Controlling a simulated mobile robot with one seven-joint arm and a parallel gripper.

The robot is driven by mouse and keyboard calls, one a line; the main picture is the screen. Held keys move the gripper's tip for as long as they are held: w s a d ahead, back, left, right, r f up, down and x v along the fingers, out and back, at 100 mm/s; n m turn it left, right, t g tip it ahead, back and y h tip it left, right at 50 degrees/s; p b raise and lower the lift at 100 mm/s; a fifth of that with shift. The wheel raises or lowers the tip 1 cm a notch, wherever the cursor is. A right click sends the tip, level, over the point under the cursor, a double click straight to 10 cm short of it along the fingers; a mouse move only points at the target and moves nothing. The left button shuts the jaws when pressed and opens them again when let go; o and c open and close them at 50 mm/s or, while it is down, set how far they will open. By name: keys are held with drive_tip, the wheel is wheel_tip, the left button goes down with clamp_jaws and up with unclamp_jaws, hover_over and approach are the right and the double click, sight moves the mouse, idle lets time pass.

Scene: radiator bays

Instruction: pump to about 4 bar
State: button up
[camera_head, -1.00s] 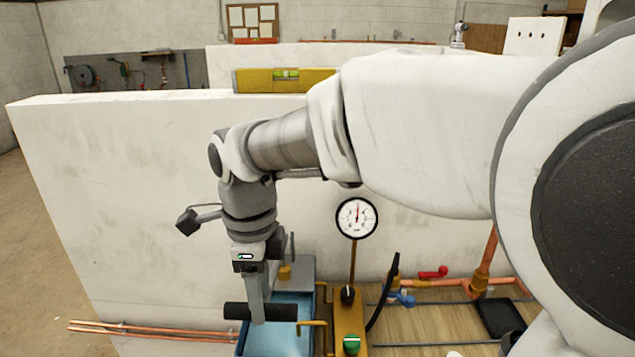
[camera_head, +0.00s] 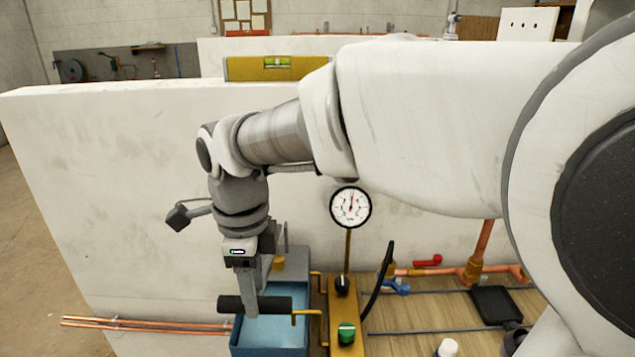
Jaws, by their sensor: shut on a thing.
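A test pump with a blue water tank (camera_head: 240,338) and a yellow base stands in front of the white wall. Its black pump handle (camera_head: 231,303) lies level across the tank on a yellow bracket. My gripper (camera_head: 252,303) points down and is shut on the handle. A round white pressure gauge (camera_head: 350,207) stands on a brass stem right of my gripper. A black knob (camera_head: 342,285) and a green knob (camera_head: 346,333) sit on the yellow base.
A black hose (camera_head: 379,282) curves up from the pump. Copper pipes with a red-handled valve (camera_head: 428,261) and a blue-handled valve (camera_head: 397,287) lie to the right, near a black tray (camera_head: 495,305).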

drive_tip(key=shift+w+d+f+t+b, duration=0.15)
drive_tip(key=shift+f+t+b, duration=0.35)
drive_tip(key=shift+f+b, duration=0.85)
drive_tip(key=shift+b, duration=0.45)
drive_tip(key=shift+s+f+b, duration=0.25)
drive_tip(key=shift+f+b, duration=0.1)
drive_tip(key=shift+b, duration=0.15)
drive_tip(key=shift+s+f+t+b, duration=0.25)
drive_tip(key=shift+f+t+b, duration=0.5)
drive_tip(key=shift+b, duration=0.75)
drive_tip(key=shift+f, duration=0.15)
